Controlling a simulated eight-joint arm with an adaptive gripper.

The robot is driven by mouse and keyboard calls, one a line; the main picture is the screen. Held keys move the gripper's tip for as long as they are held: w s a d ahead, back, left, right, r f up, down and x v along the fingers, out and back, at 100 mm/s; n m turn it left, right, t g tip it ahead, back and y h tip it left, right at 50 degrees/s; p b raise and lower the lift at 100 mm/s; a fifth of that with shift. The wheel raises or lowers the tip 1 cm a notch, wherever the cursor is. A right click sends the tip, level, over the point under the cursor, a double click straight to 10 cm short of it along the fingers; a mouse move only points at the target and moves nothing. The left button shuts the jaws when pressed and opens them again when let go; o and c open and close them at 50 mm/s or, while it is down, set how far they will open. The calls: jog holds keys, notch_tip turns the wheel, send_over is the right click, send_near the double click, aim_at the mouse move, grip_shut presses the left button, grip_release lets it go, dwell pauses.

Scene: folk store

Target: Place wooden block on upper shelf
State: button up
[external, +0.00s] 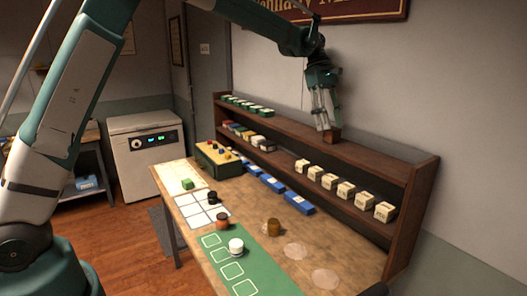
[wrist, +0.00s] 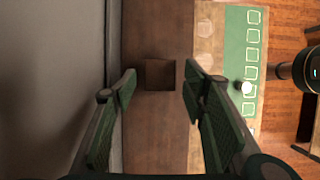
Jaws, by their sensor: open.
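The dark brown wooden block (external: 331,136) sits on the upper shelf (external: 380,154), the top board of the wooden rack along the wall. In the wrist view the block (wrist: 160,75) rests on the brown board (wrist: 158,30), with a gap between it and each finger. My gripper (external: 322,124) is directly over the block, pointing down, with its fingertips close to it. In the wrist view my gripper (wrist: 160,84) is open, one finger on either side of the block, not closed on it.
Several small green blocks (external: 247,106) stand at the shelf's left end. Cream boxes (external: 345,189) line the lower shelf. The workbench below holds blue boxes (external: 272,183), a green mat (external: 228,262), and jars. The wall is close behind the rack.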

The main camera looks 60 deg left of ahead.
jog(key=v, duration=0.8)
jog(key=shift+b, duration=0.3)
jog(key=shift+a+r, duration=0.1)
jog(key=shift+s, duration=0.1)
jog(key=s+d+r+m+t+y, duration=0.1)
jog(key=s+d+r+m, duration=0.15)
jog(key=s, duration=0.65)
jog(key=s+d+r+m+t+y, duration=0.1)
jog(key=s+d+m, duration=0.25)
jog(key=s, duration=0.55)
jog(key=s+d+r+m+t+y, duration=0.1)
jog(key=s+d+m, duration=0.2)
jog(key=s, duration=0.6)
jog(key=s+d+f+m+t, duration=0.1)
jog(key=s+f+m, duration=0.2)
jog(key=s, duration=0.5)
jog(key=s+f+m+t+y, duration=0.1)
jog(key=s+f+m, duration=0.2)
jog(key=s+f, duration=0.3)
jog(key=s+d+f+m+t, duration=0.1)
jog(key=s+f+m+t, duration=0.1)
jog(key=s, duration=0.9)
notch_tip(320, 180, down, 3)
jog(key=shift+s+d+r+m, duration=0.15)
jog(key=shift+d+m, duration=0.2)
jog(key=shift+m, duration=0.15)
